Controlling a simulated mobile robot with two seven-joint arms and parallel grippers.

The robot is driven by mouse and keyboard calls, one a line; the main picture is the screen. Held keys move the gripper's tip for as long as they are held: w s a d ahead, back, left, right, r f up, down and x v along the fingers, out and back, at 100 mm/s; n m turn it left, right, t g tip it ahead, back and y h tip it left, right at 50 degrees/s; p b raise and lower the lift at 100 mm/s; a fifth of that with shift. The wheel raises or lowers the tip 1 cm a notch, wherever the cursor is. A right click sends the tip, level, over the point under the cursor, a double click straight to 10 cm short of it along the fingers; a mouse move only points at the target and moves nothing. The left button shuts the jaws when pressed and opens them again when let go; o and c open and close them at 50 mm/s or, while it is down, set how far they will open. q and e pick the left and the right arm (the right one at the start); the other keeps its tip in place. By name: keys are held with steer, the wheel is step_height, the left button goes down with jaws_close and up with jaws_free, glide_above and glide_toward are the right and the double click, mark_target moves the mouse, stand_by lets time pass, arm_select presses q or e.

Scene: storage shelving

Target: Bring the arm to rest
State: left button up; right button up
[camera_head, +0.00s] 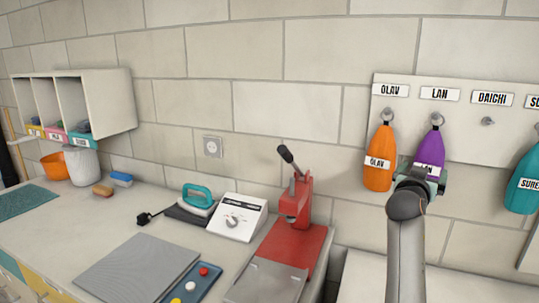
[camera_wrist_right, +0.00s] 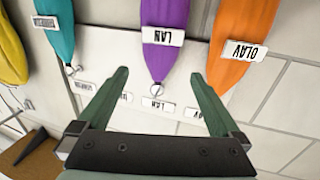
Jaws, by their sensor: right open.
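My right gripper (camera_head: 420,182) is raised in front of the wall board (camera_head: 465,145), at the lower part of a purple pouch labelled LAN (camera_head: 430,146). The pouch hangs from the hook under the LAN plate and is partly hidden by the gripper. In the right wrist view, the right gripper (camera_wrist_right: 160,76) has its two fingers spread wide. The purple pouch (camera_wrist_right: 163,62) shows in the gap between the fingertips, with clear space on both sides. The wrist picture is upside down. My left gripper is not in view.
An orange pouch (camera_head: 379,160) hangs left of the purple one, close to my gripper. A teal pouch (camera_head: 523,182) hangs at the right; the DAICHI hook (camera_head: 487,121) is empty. A red press (camera_head: 296,205) and a white control box (camera_head: 238,216) stand on the counter (camera_head: 120,222).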

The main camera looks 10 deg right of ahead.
steer(key=s+a+f+n+g+y, duration=0.1)
steer(key=s+a+f+n+y, duration=0.15)
steer(key=s+f, duration=0.5)
steer(key=s+a+f+n+g+y, duration=0.15)
steer(key=s+a+f, duration=0.25)
steer(key=f, duration=0.6)
steer(key=s+a+f+n+g+y, duration=0.1)
steer(key=s+a+f+n+y, duration=0.25)
steer(key=f, duration=0.55)
steer(key=s+a+f+n+g+y, duration=0.1)
steer(key=s+a+f+g+y, duration=0.15)
steer(key=s+a, duration=0.4)
steer(key=s+a+f+n+g+y, duration=0.1)
steer(key=s+a+f, duration=0.25)
steer(key=s, duration=0.65)
steer(key=s+a+f+n+g+y, duration=0.2)
steer(key=s+a+f, duration=0.25)
steer(key=s, duration=0.45)
steer(key=w+a+f+t+y, duration=0.1)
steer(key=w+a+f+t, duration=0.1)
steer(key=f, duration=0.3)
steer(key=w+a+f+t+y, duration=0.1)
steer(key=w+a+f+t, duration=0.1)
steer(key=f, duration=0.3)
steer(key=shift+w+a+t, duration=0.15)
steer(key=shift+a+t, duration=0.15)
steer(key=shift+t, duration=0.5)
steer(key=shift+m, duration=0.25)
steer(key=shift+c, duration=0.3)
